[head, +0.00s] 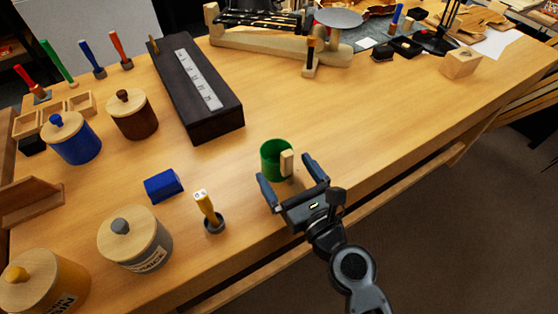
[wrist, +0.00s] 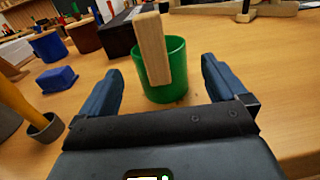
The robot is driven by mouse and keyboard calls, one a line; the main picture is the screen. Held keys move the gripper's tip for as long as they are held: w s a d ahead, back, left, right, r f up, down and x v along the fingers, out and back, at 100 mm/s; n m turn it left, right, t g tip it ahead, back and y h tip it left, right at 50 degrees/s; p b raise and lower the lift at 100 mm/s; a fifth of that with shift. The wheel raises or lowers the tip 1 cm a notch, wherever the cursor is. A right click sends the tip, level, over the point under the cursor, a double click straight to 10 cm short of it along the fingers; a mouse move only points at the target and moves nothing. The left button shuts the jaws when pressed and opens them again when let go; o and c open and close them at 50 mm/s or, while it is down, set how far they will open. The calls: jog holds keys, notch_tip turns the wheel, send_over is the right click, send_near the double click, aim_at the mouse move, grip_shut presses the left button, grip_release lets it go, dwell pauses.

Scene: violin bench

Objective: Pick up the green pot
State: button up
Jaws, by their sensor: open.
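The green pot (head: 273,160) stands upright on the wooden bench near its front edge. A light wooden block-like piece (head: 287,162) shows on its near side, and in the wrist view that piece (wrist: 152,50) rises above the rim; I cannot tell how it is joined to the pot. My gripper (head: 292,182) is open, just in front of the pot on the side toward me. In the wrist view the green pot (wrist: 174,80) is ahead of and between the two fingers of my gripper (wrist: 160,82), apart from both. Nothing is held.
A blue block (head: 163,185), a yellow-handled tool in a dark cup (head: 212,214) and a grey lidded jar (head: 136,240) stand left of my gripper. A long dark box (head: 196,90) lies behind. The bench right of the pot is clear.

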aim_at(278, 160)
jog(key=x, duration=0.4)
jog(key=shift+w, duration=0.2)
jog(key=c, duration=1)
